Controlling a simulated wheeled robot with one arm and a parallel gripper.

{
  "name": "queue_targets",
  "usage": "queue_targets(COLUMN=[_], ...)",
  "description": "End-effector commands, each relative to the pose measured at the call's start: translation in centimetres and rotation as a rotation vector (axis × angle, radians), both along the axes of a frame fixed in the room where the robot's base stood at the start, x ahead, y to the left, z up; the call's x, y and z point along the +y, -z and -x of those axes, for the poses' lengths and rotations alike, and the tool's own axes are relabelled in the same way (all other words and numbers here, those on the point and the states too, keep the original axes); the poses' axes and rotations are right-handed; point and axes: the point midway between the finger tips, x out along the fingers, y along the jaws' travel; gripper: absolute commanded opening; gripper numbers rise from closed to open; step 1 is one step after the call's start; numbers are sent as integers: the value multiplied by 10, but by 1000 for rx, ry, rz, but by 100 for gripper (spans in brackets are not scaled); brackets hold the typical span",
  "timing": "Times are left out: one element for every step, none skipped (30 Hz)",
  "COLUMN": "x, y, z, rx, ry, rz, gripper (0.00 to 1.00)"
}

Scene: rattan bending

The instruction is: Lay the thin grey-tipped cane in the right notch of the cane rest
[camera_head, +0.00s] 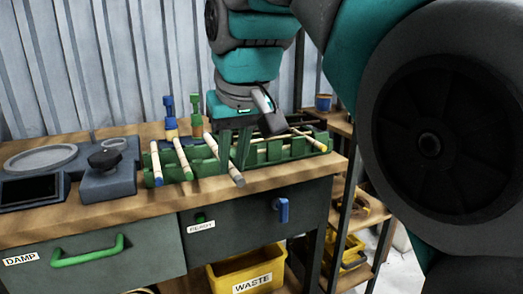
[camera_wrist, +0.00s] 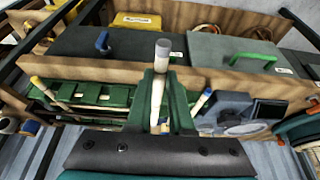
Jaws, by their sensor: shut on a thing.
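My gripper (camera_head: 232,152) is over the cane rest and shut on the grey-tipped cane (camera_head: 224,163). The cane points toward the bench front, with its grey tip at the near end. In the wrist view the cane (camera_wrist: 161,75) stands between the green fingers (camera_wrist: 160,105). The green cane rest (camera_head: 270,156) lies along the bench, and its notched wall also shows in the wrist view (camera_wrist: 95,95). I cannot tell whether the held cane touches the rest. The gripper hides part of the rest's middle.
Upright tools (camera_head: 170,118) stand behind. A grey device (camera_head: 108,175) is at left, a yellow waste bin (camera_head: 248,272) below.

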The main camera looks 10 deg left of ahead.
Motion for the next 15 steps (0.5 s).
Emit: queue_targets(x=[5,8,12,14,17,21,24,27,30,33,35,39,41,44,47], y=[1,2,4,4,4,4,4,5,6,7,7,8,8,8,9], z=[-8,-13,-20,-25,-29,-36,-41,-45,-51,-56,-60,-66,-71,-75,-81], rx=[3,5,6,6,4,3,2,3,5,5,5,4,3,3,4], ry=[0,0,1,1,1,1,1,1,1,1,1,1,1,1,1], rz=[2,2,2,2,1,0,0,0,2,2,2,1,0,0,2], gripper=[0,0,0,0,0,0,0,0,0,0,0,0,0,0,0])
